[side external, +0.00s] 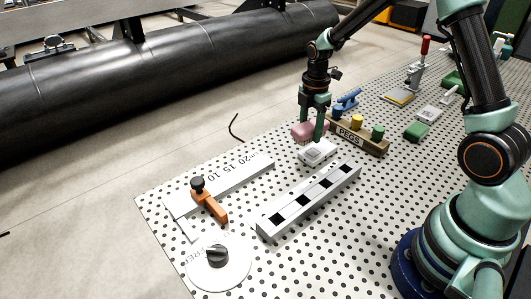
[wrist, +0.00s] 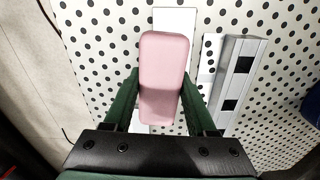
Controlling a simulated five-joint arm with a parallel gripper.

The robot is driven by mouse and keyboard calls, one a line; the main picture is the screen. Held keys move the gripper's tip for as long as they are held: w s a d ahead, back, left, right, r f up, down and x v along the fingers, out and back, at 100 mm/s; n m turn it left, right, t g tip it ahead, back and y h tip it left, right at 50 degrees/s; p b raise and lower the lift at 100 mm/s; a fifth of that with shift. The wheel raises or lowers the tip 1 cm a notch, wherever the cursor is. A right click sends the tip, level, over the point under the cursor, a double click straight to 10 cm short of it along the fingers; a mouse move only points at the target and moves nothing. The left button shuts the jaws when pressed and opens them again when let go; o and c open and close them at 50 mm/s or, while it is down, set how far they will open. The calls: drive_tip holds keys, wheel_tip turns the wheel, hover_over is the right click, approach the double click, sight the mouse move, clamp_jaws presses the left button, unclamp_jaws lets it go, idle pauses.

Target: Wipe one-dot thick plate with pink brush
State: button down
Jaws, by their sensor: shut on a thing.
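A pink block-like brush (wrist: 163,75) is held between the two fingers of my gripper (wrist: 160,103) in the wrist view. In the side view the pink brush (side external: 301,131) shows partly behind a green finger of my gripper (side external: 313,128), low over the perforated board. A small white thick plate (side external: 317,151) with a grey mark on top lies just in front of the gripper. Its dots are too small to count. I cannot tell whether the brush touches anything below. The brush hides what lies under it in the wrist view.
A checkered bar (side external: 308,201) and a white scale (side external: 235,184) with an orange clamp (side external: 209,199) lie in front, near a round dial (side external: 218,262). A wooden PEGS rack (side external: 357,138) stands close right of the gripper. A green block (side external: 416,131) lies farther right.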

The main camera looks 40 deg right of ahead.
drive_tip(key=shift+r, duration=2.1)
